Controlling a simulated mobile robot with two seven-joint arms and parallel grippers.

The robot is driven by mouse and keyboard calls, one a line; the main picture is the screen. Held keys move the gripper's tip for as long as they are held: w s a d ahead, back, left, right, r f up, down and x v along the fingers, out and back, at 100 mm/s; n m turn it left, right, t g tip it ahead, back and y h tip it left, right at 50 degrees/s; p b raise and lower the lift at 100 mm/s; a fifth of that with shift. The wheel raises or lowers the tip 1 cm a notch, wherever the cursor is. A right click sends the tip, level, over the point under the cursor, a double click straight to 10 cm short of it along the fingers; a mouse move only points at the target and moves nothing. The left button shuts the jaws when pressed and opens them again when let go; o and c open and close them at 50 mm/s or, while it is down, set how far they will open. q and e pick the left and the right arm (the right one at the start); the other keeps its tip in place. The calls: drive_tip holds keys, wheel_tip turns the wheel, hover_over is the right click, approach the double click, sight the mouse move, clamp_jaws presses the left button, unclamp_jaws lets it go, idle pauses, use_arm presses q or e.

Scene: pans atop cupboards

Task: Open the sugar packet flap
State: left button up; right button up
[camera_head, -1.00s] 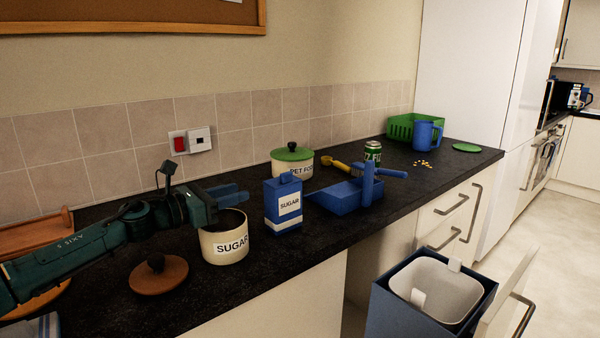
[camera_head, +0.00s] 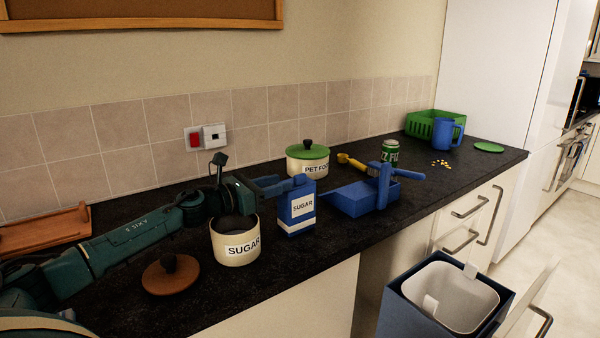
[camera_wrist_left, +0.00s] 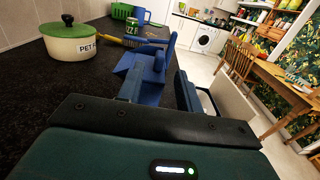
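The blue sugar packet (camera_head: 298,222) with a white SUGAR label stands upright on the dark counter. My left gripper (camera_head: 288,185) reaches in from the left, its blue fingers at the packet's top. They cover the packet's upper left corner, so I cannot see clearly how the flap stands. In the left wrist view my left gripper (camera_wrist_left: 158,88) shows its two fingers apart. I cannot tell there whether the packet's top is between them. My right gripper is not in view.
A cream SUGAR canister (camera_head: 236,252) stands open under my left gripper, its brown lid (camera_head: 171,280) on the counter beside it. A green-lidded pet food pot (camera_head: 307,168) stands behind the packet. A blue dustpan (camera_head: 352,198) with a brush is close right. An open bin (camera_head: 450,290) is below.

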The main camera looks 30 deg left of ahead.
sight(294, 178)
use_arm(q)
drive_tip(key=p+x, duration=0.2)
drive_tip(key=x, duration=0.5)
drive_tip(key=shift+w, duration=0.2)
drive_tip(key=shift+c, duration=0.2)
clamp_jaws()
